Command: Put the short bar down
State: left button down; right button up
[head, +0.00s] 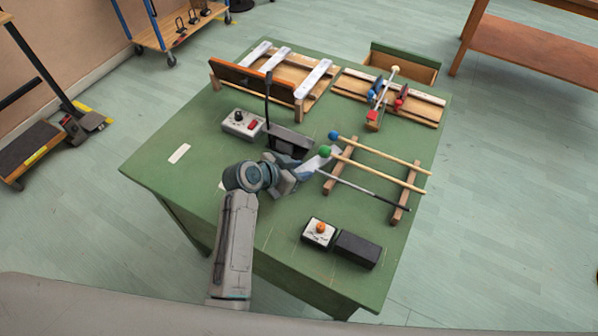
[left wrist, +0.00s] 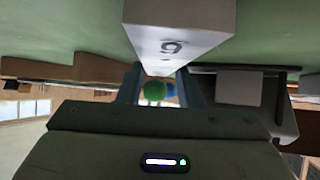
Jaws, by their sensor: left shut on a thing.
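The short bar is a pale metal bar, seen at a slant beside the mallets (head: 317,162) in the head view. I cannot tell whether the bar touches the table (head: 200,185). My right gripper is out of view.
Green-headed (head: 325,151) and blue-headed (head: 333,135) mallets lie on a wooden rack (head: 402,205) right of the gripper. A black stand (head: 289,138) is just behind. A frame with pale bars (head: 313,78) stands farther back. A knob box (head: 318,233) and black box (head: 357,250) sit in front.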

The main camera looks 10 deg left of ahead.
pick_arm(q)
jog(key=shift+a+r, duration=0.1)
jog(key=shift+s, duration=0.1)
jog(key=c, duration=1)
grip_release()
